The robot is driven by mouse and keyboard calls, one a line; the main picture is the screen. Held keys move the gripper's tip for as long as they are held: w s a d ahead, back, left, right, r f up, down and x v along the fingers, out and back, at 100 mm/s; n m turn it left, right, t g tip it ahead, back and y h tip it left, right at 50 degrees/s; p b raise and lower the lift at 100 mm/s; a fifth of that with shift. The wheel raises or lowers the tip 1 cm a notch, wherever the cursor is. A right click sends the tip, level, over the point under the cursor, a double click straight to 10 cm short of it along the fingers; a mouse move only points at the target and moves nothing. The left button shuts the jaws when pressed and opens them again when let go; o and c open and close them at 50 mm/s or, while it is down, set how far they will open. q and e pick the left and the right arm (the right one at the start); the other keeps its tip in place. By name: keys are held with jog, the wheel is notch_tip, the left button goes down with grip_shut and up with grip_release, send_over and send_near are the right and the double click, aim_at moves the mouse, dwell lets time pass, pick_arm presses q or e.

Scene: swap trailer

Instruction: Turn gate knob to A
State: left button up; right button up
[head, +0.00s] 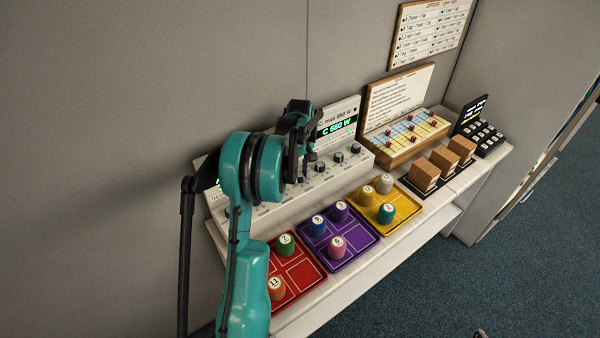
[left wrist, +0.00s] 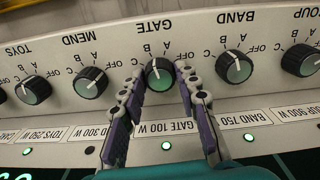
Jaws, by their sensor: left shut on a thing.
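The gate knob (left wrist: 158,75) is a dark round knob with a green cap, on the sloped pale panel (left wrist: 225,85), under the word GATE. The left wrist view is upside down. My left gripper (left wrist: 160,72) has one finger on each side of this knob and is shut on it. The knob's white mark points up in that picture, towards the A and B letters; I cannot tell exactly which. In the head view my left gripper (head: 308,160) reaches down at the panel, and its arm hides part of the panel. Only a small dark tip, perhaps my right gripper (head: 479,333), shows at the bottom edge.
The band knob (left wrist: 232,64) and the mend knob (left wrist: 91,82) stand close on either side. Red (head: 308,274), purple (head: 361,240) and yellow (head: 405,203) trays with colored pegs lie in front of the panel.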

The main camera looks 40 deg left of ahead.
aim_at(300, 174)
pick_arm(q)
jog(key=m, duration=0.6)
jog(key=shift+p, duration=0.4)
jog(key=shift+m, duration=0.3)
jog(key=o, duration=1.2)
notch_tip(300, 174, up, 12)
